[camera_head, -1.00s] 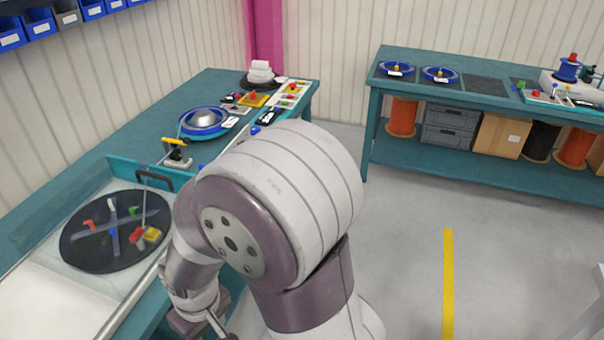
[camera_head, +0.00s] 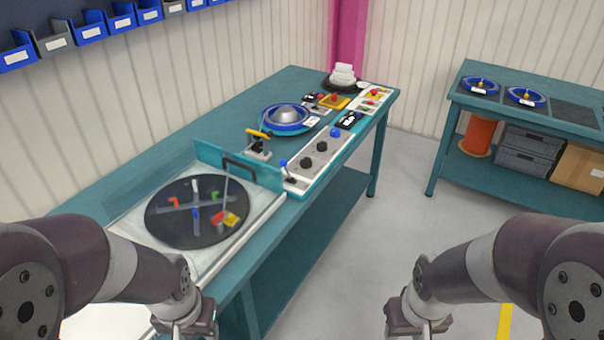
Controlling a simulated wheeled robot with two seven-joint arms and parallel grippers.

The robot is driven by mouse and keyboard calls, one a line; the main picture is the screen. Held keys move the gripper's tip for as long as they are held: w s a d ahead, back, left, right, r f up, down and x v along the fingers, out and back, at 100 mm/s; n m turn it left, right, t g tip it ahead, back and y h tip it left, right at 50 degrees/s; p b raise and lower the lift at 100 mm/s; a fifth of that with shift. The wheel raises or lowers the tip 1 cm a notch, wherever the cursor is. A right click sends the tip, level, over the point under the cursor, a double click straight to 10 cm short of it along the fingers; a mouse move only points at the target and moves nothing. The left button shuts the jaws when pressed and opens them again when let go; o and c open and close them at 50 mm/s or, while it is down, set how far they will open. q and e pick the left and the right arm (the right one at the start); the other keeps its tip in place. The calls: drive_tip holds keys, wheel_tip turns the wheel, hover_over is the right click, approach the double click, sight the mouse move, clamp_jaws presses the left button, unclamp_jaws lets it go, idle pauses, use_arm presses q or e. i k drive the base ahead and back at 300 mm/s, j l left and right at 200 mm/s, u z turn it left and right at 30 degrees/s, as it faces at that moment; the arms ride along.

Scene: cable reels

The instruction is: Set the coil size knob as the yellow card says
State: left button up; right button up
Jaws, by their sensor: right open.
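A light control panel on the near bench carries two black knobs, a nearer one (camera_head: 306,162) and a farther one (camera_head: 322,146), and a blue knob (camera_head: 336,132). Their markings are too small to read, so I cannot tell which sets the coil size. No yellow card can be made out for sure; a small yellow piece (camera_head: 231,219) lies beside a red one on the black disc (camera_head: 180,228). My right gripper (camera_head: 416,326) is at the bottom edge, open, right of the bench and away from the panel. My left gripper (camera_head: 188,328) is at the bottom left, its fingers not clear.
The teal bench (camera_head: 240,112) also holds a blue reel (camera_head: 287,119), a yellow-topped stand (camera_head: 258,143), a black handle (camera_head: 238,166) and a red button on a yellow base (camera_head: 335,102). A second bench (camera_head: 545,115) stands at the right. Floor between them is clear.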

sight(306, 162)
drive_tip(key=i+l, duration=0.2)
drive_tip(key=i, duration=0.3)
drive_tip(key=i+l+z, duration=0.15)
drive_tip(key=i, duration=0.4)
drive_tip(key=i+l, duration=0.25)
drive_tip(key=i, duration=0.25)
drive_tip(key=i+l+z, duration=0.1)
drive_tip(key=i, duration=0.45)
